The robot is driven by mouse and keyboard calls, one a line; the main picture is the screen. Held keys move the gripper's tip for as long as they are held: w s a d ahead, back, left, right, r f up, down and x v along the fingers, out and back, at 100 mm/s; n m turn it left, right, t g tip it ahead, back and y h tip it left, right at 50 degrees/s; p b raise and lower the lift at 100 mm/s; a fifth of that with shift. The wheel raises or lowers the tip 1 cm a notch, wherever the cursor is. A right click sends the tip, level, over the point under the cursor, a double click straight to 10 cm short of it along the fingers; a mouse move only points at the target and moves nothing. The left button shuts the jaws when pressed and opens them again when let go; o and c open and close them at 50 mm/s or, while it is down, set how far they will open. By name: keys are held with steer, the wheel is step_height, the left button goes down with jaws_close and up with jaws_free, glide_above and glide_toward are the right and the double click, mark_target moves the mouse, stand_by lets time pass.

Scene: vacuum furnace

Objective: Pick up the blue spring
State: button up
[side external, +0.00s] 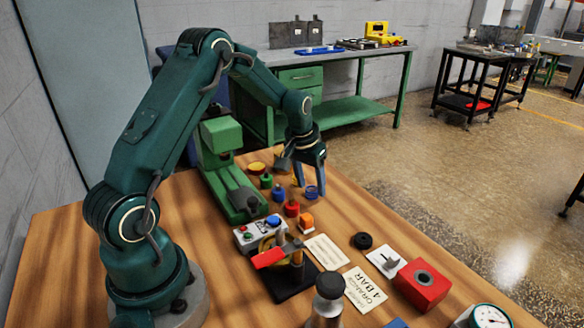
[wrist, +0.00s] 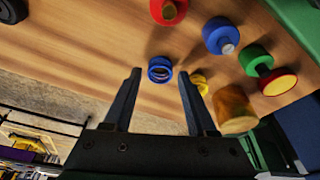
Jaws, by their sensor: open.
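The blue spring (side external: 312,191) is a small blue coil standing on the wooden table; in the wrist view it shows as a blue ring (wrist: 159,69). My gripper (side external: 309,184) points down over it from above, its two fingers apart and empty. In the wrist view my gripper (wrist: 160,72) has the spring framed between its fingertips. I cannot tell whether the fingertips are low enough to be on either side of it. A yellow coil (wrist: 200,83) sits close by, partly hidden behind the right finger.
In the wrist view a brass-coloured cylinder (wrist: 235,108) is to the right. The table to the right of the spring is clear.

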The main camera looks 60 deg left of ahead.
steer(key=shift+w+f, duration=0.1)
steer(key=shift+f, duration=0.3)
jaws_close()
step_height(320, 180, up, 10)
steer(key=f, duration=0.1)
steer(key=s+d, duration=0.4)
steer(key=s, duration=0.1)
steer(key=s+d+r, duration=0.1)
steer(key=s+d, duration=0.3)
steer(key=s, duration=0.1)
steer(key=s+d+r, duration=0.1)
steer(key=s+d, duration=0.4)
steer(key=s, duration=0.1)
steer(key=shift+d+r, duration=0.2)
steer(key=shift+r, duration=0.1)
steer(key=shift+f, duration=1.1)
